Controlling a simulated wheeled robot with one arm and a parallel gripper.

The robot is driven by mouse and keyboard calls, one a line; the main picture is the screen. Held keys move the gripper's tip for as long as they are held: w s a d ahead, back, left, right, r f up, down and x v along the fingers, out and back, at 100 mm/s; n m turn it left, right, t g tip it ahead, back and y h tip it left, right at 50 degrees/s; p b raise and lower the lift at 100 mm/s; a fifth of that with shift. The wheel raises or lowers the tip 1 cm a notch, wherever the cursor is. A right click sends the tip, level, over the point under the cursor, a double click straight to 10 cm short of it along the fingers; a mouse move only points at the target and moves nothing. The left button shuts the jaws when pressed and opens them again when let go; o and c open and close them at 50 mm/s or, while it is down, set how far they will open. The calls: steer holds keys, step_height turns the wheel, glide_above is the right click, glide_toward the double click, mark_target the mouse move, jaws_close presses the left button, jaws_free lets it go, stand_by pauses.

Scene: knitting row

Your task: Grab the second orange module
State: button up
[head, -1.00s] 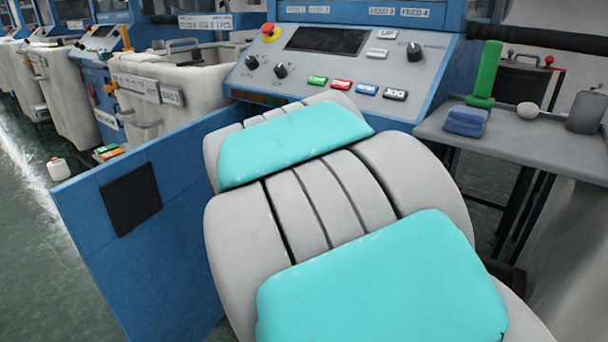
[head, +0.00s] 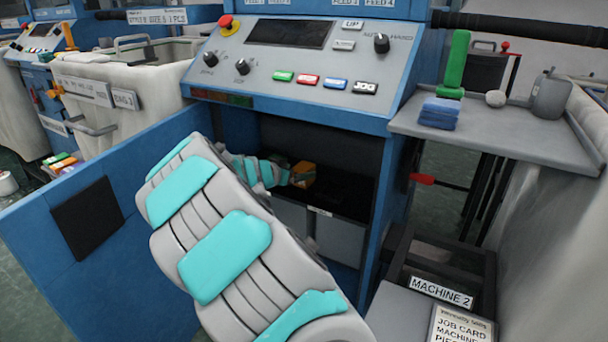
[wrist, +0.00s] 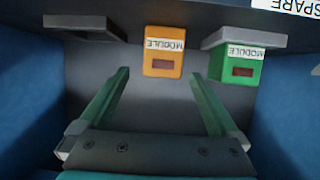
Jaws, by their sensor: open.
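An orange module (wrist: 163,66) with a white MODULE label and a dark red window stands in the compartment, in the upper middle of the wrist view. My gripper (wrist: 157,74) is open and empty. Its two green fingers point at the module, which is just ahead of the tips and within the gap between them. A green module (wrist: 238,68) stands to the right of the orange one, ahead of and outside the right fingertip. In the head view, my arm reaches into the open cabinet, where an orange module (head: 303,172) shows beside my gripper, partly hidden.
Grey ledges (wrist: 83,22) flank the orange module's top, and blue walls close in on both sides of my gripper. The opened blue cabinet door (head: 110,205) stands left of my arm. A grey shelf (head: 520,130) juts out at right.

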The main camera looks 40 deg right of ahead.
mark_target(304, 170)
steer(key=shift+p+x, duration=0.8)
steer(key=shift+x, duration=1.85)
steer(key=shift+a+f, duration=0.1)
steer(key=shift+f, duration=0.05)
steer(key=shift+w, duration=0.1)
jaws_close()
